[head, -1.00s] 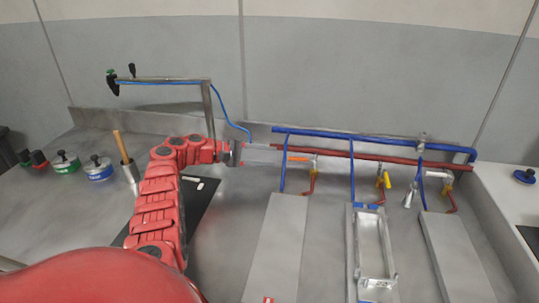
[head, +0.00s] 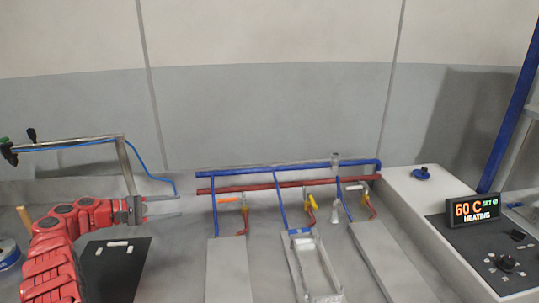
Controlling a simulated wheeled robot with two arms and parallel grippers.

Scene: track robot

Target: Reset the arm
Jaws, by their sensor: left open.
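My red left arm comes in from the lower left of the head view. Its gripper (head: 163,205) points right, with two thin pale fingers spread apart and nothing between them. The fingertips are short of the blue and red pipes and the orange-handled valve (head: 230,200). My right gripper is not in the view.
A blue pipe (head: 240,173) and a red pipe (head: 262,187) run along the back, with yellow-handled valves (head: 312,202). A metal tray (head: 315,265) stands below. A heater display (head: 473,210) reads 60 C, HEATING. A bent metal stand (head: 127,165) rises behind my arm.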

